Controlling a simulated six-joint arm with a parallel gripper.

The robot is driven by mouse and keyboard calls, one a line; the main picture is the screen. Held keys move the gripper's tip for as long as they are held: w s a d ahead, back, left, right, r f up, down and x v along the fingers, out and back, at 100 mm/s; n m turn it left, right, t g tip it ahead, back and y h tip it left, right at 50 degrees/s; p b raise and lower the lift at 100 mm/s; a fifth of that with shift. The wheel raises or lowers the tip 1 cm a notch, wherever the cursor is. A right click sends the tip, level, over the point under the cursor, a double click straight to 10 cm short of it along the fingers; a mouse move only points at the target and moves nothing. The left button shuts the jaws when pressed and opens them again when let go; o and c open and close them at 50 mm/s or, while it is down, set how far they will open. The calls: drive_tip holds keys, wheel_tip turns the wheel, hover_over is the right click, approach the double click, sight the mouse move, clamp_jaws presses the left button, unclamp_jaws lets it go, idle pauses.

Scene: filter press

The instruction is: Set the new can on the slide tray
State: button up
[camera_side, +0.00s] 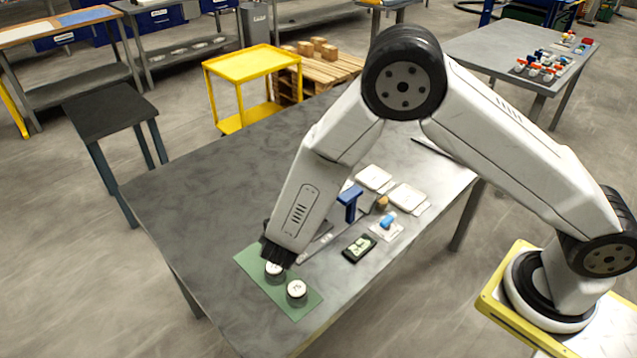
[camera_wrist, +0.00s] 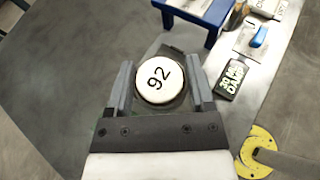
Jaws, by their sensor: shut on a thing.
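In the side view my gripper (camera_side: 277,256) is shut on this can (camera_side: 275,269), low over the green mat (camera_side: 250,262); I cannot tell whether the can touches the mat. A second white-topped can (camera_side: 297,289) stands upright on the mat, just in front and to the right. A blue press frame (camera_side: 349,203) stands behind my gripper, with a flat grey piece near its foot that may be the slide tray, partly hidden by my arm.
The left part of the grey table (camera_side: 200,205) is clear.

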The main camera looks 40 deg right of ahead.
drive_tip(key=w+d, duration=0.5)
drive_tip(key=d, duration=0.2)
drive_tip(key=shift+d, duration=0.2)
drive_tip(key=shift+f, duration=0.25)
drive_tip(key=shift+f, duration=5)
drive_tip(key=shift+f, duration=0.35)
drive_tip(key=o, duration=1.3)
drive_tip(key=shift+o, duration=0.2)
drive_tip(key=shift+r, duration=0.15)
wheel_tip(320, 180, up, 7)
drive_tip(key=shift+r, duration=0.1)
